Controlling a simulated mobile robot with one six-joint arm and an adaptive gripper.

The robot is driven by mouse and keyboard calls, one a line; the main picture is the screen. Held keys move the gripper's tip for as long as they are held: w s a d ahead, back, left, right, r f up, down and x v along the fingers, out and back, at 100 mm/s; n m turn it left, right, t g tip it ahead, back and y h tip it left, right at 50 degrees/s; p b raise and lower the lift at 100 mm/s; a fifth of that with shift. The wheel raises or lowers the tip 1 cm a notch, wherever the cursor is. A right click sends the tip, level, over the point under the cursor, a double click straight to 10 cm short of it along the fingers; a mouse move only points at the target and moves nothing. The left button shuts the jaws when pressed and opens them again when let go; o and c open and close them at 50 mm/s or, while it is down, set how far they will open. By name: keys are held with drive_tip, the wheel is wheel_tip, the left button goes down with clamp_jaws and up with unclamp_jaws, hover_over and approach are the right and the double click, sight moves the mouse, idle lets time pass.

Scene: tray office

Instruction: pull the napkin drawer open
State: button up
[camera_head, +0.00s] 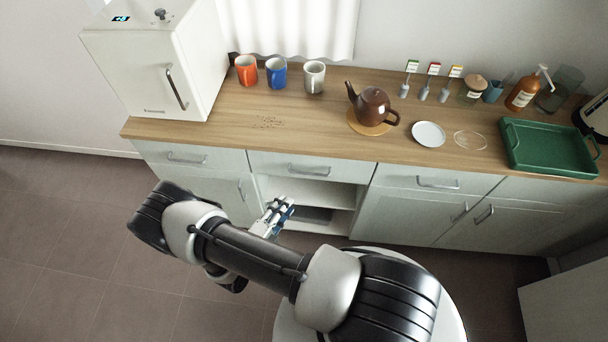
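A row of white drawers runs under the wooden counter, and all that I see are shut. The left drawer has a bar handle (187,159), the second drawer (270,163) has a handle (309,171), and the third has a handle (438,184). No label shows which one holds napkins. My gripper (284,207) is below the second drawer's handle and a little left of it, in front of the open shelf. It looks apart from the handle. Its fingers are small and partly hidden by my own wrist, so their opening is unclear.
Under the second drawer is an open shelf (335,195); cupboard doors flank it. On the counter (220,133) stand a white fridge-like box (140,75), several mugs, a brown teapot (373,104), a saucer (428,134) and a green tray (548,150). Floor at left is clear.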

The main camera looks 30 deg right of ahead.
drive_tip(key=b+x, duration=0.2)
drive_tip(key=x, duration=1.3)
drive_tip(key=shift+d, duration=0.25)
drive_tip(key=shift+w+f, duration=0.1)
clamp_jaws()
